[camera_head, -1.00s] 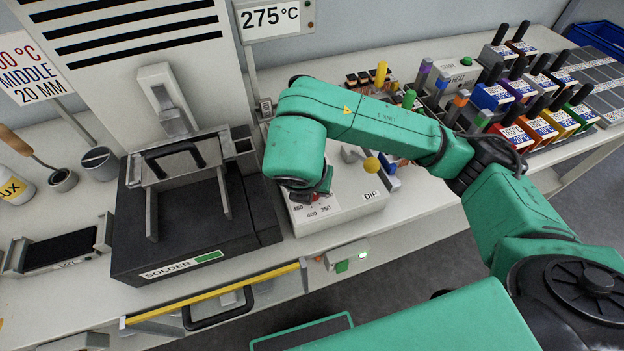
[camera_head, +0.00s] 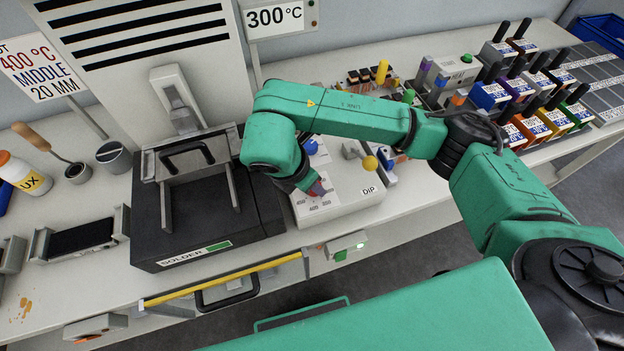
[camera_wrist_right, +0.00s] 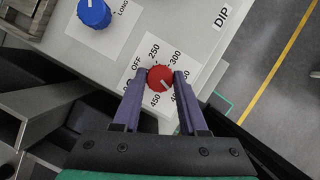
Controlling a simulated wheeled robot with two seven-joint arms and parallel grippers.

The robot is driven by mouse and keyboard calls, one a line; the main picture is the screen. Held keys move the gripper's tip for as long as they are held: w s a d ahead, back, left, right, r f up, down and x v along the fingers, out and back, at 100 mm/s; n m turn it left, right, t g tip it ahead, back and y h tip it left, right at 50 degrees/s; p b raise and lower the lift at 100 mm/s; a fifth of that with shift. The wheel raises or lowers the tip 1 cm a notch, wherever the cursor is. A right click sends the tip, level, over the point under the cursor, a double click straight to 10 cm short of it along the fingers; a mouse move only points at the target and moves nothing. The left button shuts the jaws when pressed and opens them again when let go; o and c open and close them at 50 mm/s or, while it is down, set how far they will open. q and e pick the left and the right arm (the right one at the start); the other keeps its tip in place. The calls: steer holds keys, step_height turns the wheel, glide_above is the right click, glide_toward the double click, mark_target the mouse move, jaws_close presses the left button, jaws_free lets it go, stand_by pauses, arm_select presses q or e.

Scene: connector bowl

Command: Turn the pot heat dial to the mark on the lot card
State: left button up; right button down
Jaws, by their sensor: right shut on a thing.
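The lot card (camera_head: 40,68) reads 400 °C, MIDDLE, 20 MM. The display (camera_head: 274,17) above the pot reads 300 °C. The solder pot (camera_head: 205,215) stands left of the box. My left gripper is out of view.
A blue knob (camera_wrist_right: 93,13) labelled LONG sits beside the red dial. A yellow ball-ended lever (camera_head: 369,163) stands near the DIP label. A yellow rail (camera_head: 222,280) runs along the front edge. Several coloured blocks (camera_head: 520,90) fill the back right.

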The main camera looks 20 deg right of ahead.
steer(key=shift+c, duration=2.2)
jaws_free()
steer(key=p+v, duration=0.1)
steer(key=v, duration=1.3)
steer(key=shift+a+r, duration=0.2)
steer(key=shift+r, duration=0.05)
